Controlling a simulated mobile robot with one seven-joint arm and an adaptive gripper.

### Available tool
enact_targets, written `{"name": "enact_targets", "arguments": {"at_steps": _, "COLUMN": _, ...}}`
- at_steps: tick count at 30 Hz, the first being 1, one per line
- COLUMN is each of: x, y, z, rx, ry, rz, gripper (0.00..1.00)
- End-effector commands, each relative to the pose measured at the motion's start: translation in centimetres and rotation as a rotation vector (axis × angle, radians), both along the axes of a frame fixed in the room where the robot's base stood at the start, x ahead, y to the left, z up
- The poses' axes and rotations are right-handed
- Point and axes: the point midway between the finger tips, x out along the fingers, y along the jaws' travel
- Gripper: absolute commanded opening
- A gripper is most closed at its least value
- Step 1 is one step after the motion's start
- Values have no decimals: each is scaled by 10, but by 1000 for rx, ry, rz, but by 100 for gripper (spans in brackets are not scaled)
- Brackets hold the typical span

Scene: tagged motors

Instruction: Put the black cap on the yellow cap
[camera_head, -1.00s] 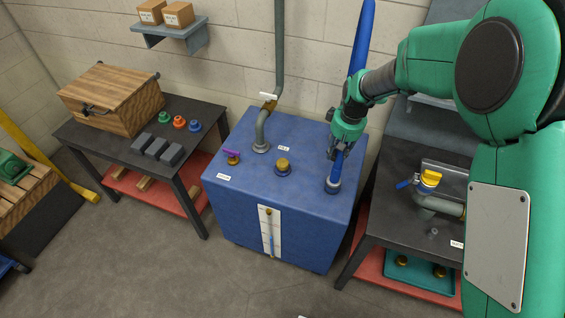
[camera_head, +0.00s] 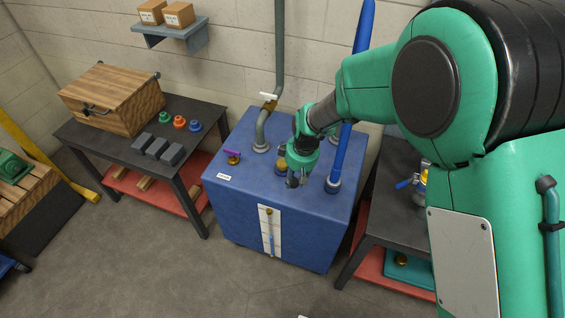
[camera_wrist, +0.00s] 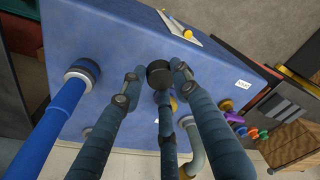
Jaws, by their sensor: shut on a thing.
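My gripper (camera_wrist: 158,80) is shut on a black cap (camera_wrist: 158,71), a short dark round piece between its fingertips in the wrist view. In the head view my gripper (camera_head: 295,178) is above the blue tank, just in front and to the right of the yellow cap (camera_head: 281,167). The cap in its grip cannot be told apart from the dark fingers there. The yellow cap stands on the tank top, partly covered by my gripper. A yellow part (camera_wrist: 174,103) shows behind the fingers in the wrist view. The held cap looks apart from it.
The blue tank (camera_head: 232,195) carries an upright blue pipe (camera_head: 343,150) close right of my gripper, a grey bent pipe (camera_head: 261,130) and a purple-handled valve (camera_head: 233,156). A dark table (camera_head: 390,215) with a yellow fitting stands right. The tank's front top is clear.

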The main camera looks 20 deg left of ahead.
Motion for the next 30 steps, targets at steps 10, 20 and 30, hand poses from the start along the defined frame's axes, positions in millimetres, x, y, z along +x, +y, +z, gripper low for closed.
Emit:
{"name": "enact_targets", "arguments": {"at_steps": 10, "x": 0, "y": 0, "z": -12, "rx": 0, "ry": 1, "rz": -1, "gripper": 20}}
{"name": "enact_targets", "arguments": {"at_steps": 20, "x": 7, "y": 5, "z": -12, "rx": 0, "ry": 0, "rz": -1, "gripper": 20}}
{"name": "enact_targets", "arguments": {"at_steps": 30, "x": 48, "y": 32, "z": -19, "rx": 0, "ry": 0, "rz": -1, "gripper": 20}}
